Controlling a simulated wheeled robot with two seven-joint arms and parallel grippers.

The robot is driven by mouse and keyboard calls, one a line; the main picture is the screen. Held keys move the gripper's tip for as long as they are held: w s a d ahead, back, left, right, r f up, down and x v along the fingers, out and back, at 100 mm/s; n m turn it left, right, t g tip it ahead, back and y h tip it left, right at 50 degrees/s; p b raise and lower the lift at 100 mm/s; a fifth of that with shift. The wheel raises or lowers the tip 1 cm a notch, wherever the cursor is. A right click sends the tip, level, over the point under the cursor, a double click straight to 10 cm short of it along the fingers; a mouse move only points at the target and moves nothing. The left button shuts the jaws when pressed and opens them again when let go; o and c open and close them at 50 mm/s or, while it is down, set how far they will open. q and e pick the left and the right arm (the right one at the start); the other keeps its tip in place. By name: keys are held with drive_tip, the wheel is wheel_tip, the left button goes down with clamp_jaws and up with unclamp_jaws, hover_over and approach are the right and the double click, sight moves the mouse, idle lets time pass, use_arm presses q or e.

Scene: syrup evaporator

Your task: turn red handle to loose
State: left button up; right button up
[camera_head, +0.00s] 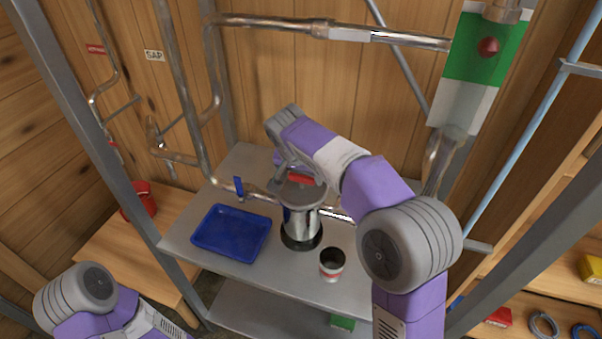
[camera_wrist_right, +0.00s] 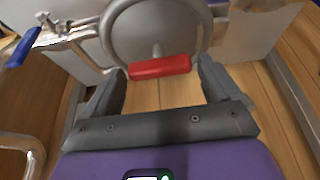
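The red handle (camera_head: 302,179) is a short bar on top of a shiny metal pot (camera_head: 300,222) on the grey metal shelf. In the right wrist view the red handle (camera_wrist_right: 160,67) lies level across the gap between my fingertips, with a gap on either side. A round grey lid (camera_wrist_right: 150,35) shows behind it. My right gripper (camera_wrist_right: 160,78) is open and empty, and I cannot tell how far its tips are from the handle in depth. In the head view its arm hides part of the pot's surroundings. My left gripper is out of view; only its arm shows at bottom left.
A blue tray (camera_head: 231,233) lies left of the pot, and a red-and-white cup (camera_head: 332,264) stands at its front right. A blue valve lever (camera_head: 239,187) and pipes run behind. A red pot (camera_head: 139,202) stands on the wooden bench at left. Metal posts flank the shelf.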

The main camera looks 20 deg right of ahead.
drive_tip(key=c, duration=0.8)
drive_tip(key=shift+o, duration=0.2)
